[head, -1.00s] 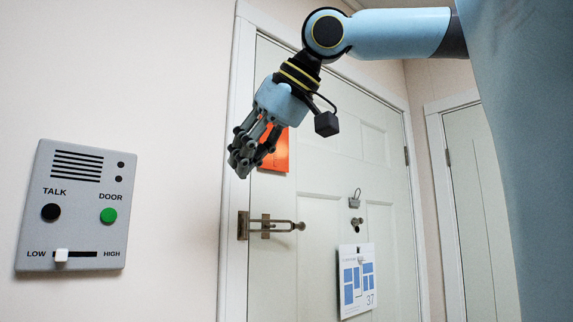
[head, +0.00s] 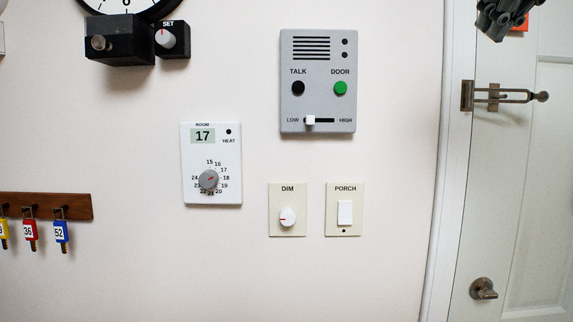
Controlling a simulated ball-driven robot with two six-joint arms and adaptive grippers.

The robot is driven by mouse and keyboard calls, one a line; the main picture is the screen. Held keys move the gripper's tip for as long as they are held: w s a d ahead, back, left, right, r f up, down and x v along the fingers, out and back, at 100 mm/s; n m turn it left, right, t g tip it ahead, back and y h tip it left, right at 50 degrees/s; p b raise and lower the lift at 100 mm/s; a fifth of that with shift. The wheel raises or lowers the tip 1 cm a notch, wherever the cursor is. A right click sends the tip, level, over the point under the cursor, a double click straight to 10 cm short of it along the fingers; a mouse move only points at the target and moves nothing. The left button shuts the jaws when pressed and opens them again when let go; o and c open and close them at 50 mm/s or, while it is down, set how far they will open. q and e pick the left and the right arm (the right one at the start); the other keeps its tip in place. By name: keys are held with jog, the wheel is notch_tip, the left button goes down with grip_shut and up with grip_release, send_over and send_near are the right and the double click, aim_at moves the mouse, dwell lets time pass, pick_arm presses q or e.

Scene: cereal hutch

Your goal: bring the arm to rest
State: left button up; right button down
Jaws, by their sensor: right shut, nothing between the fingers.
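My right gripper (head: 497,25) shows only in part, at the top right edge of the head view. It is shut and empty, in front of the upper part of the white door (head: 520,210). The rest of my right arm is out of view. My left gripper is not in view.
A grey intercom panel (head: 318,108) is on the wall. Below it are a thermostat (head: 226,190), a DIM knob plate (head: 275,230) and a PORCH switch plate (head: 334,230). A door latch (head: 512,96) juts out below my gripper. A key rack (head: 75,205) hangs at left.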

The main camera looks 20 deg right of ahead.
jog(key=w+a+f+n+g+y, duration=0.1)
jog(key=w+f+n, duration=0.1)
jog(key=f, duration=0.9)
jog(key=w+f+n+g+y, duration=0.1)
jog(key=w+f+n, duration=0.15)
jog(key=f, duration=0.85)
jog(key=s+a+f, duration=0.3)
jog(key=f, duration=0.5)
jog(key=s+a+f, duration=0.3)
jog(key=f, duration=0.6)
jog(key=s+a+f+m+g+h, duration=0.3)
jog(key=s+a+f, duration=0.1)
jog(key=s+f, duration=0.9)
notch_tip(320, 180, down, 36)
jog(key=s+d+g+b, duration=0.1)
jog(key=s+d+b, duration=0.2)
jog(key=b, duration=0.8)
jog(key=s+f+b, duration=0.4)
jog(key=s+f, duration=0.5)
jog(key=f, duration=0.3)
jog(key=s+f+g+b, duration=0.1)
jog(key=s+f+b, duration=0.4)
jog(key=s+f, duration=0.4)
notch_tip(320, 180, down, 4)
jog(key=shift+s+d+r+g, duration=0.1)
jog(key=shift+s+d+g, duration=0.05)
jog(key=shift+d+g, duration=0.2)
